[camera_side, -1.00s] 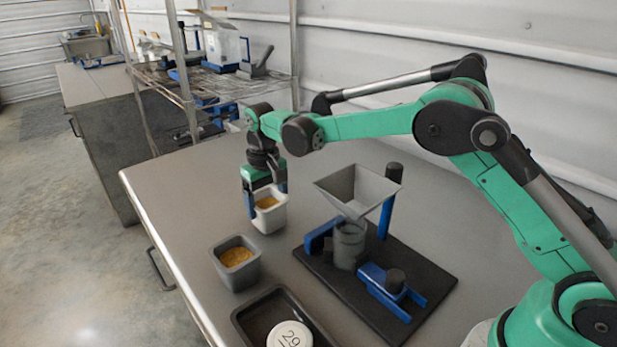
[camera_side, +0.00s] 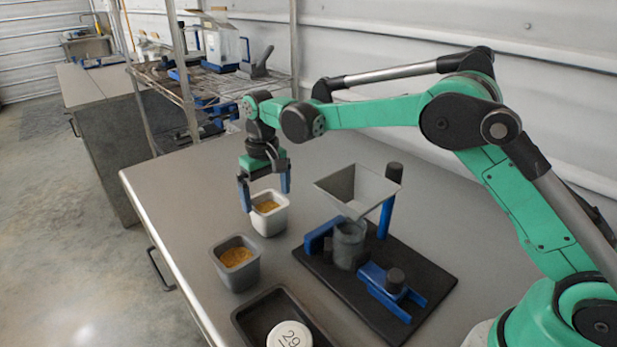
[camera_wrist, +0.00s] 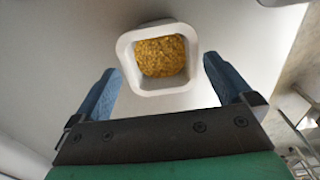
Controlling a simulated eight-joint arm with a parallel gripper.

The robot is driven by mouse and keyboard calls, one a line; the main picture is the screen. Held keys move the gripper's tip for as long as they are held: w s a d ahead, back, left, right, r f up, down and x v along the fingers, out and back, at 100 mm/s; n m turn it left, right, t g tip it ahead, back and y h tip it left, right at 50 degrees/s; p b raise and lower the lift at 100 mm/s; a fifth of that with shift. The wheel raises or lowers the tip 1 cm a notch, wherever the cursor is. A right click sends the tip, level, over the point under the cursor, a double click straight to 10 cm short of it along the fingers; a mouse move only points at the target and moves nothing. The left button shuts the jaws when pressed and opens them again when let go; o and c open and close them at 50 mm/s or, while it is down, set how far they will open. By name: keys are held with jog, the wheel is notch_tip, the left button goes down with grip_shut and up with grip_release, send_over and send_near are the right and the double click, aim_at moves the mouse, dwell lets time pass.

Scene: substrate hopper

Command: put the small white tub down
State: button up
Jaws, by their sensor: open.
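The small white tub (camera_side: 269,222) stands upright on the grey table, with yellow-brown grains inside. My gripper (camera_side: 266,199) is open and empty just above and behind it, its two blue fingers spread to either side of the tub's rim. In the wrist view the tub (camera_wrist: 158,85) lies ahead of and between the open fingers of my gripper (camera_wrist: 165,82), with a gap on each side.
A grey tub (camera_side: 238,277) with similar grains stands to the front left. A dark tray (camera_side: 250,320) holds a white round piece marked 29 (camera_side: 289,335). A hopper (camera_side: 357,190) on a black base (camera_side: 420,275) stands to the right. Bare table lies left of the white tub.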

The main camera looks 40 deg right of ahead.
notch_tip(320, 180, up, 9)
jog(key=shift+r, duration=0.2)
jog(key=shift+f, duration=0.1)
jog(key=shift+f, duration=4.25)
